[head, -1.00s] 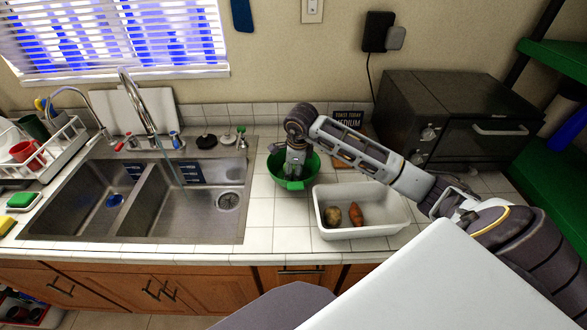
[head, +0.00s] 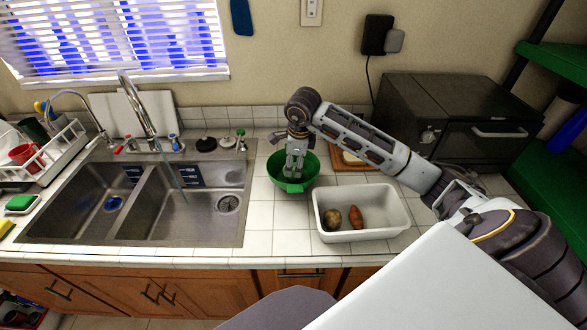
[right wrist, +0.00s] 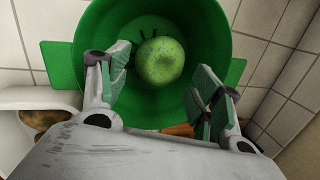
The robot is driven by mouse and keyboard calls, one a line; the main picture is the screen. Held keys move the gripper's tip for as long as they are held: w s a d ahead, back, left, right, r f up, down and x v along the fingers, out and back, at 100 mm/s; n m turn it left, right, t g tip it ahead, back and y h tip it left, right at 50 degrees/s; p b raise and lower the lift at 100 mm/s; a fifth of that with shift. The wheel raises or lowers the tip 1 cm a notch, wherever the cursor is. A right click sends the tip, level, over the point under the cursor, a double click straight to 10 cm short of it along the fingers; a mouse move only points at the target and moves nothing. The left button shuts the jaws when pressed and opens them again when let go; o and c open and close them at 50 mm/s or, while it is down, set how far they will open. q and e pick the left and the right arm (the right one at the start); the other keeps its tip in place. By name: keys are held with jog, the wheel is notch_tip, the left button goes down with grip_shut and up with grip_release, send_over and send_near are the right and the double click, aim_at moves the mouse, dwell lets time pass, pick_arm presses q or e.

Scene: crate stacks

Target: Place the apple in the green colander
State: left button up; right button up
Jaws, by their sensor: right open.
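The green colander (head: 290,187) stands on the tiled counter, right of the sink. In the right wrist view the colander (right wrist: 222,28) fills the upper middle, and a yellow-green apple (right wrist: 160,60) lies inside it. My right gripper (head: 293,174) points down over the colander in the head view. In the right wrist view the right gripper (right wrist: 163,70) is open, its fingers apart on either side of the apple with visible gaps. The apple is hidden in the head view. My left gripper is not in view.
A white bin (head: 362,236) with a potato (head: 332,219) and a sweet potato (head: 355,218) stands right of the colander. The double sink (head: 150,205) lies to the left. A dark toaster oven (head: 450,115) stands at the back right. A board (head: 350,162) lies behind my arm.

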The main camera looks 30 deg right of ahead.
jog(key=v, duration=0.7)
dwell(0.6)
